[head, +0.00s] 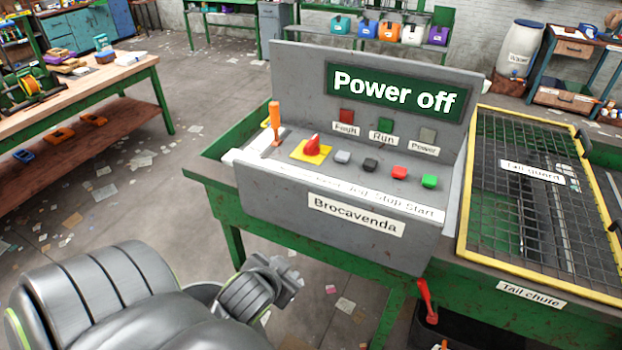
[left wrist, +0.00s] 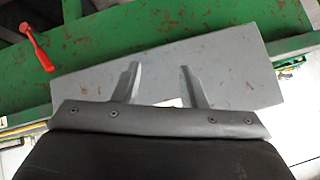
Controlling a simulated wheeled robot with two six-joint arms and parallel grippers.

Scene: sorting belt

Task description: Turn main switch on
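The control panel (head: 270,190), labelled Brocavenda, stands on a green bench, and its display (head: 393,91) reads "Power off". A red rotary knob on a yellow plate (head: 325,155), which looks like the main switch, is at the left of the button row. My left gripper (head: 290,283) is in front of and below the panel, apart from the knob. In the left wrist view its two fingers (left wrist: 157,70) are spread with nothing between them, facing the panel's grey front. My right gripper is in neither view.
Grey, black, red and green buttons (head: 400,172) sit right of the knob. An orange upright handle (head: 275,122) stands at its left. A yellow-framed mesh guard (head: 530,208) is at the right. A red handle (head: 427,300) hangs below the bench edge.

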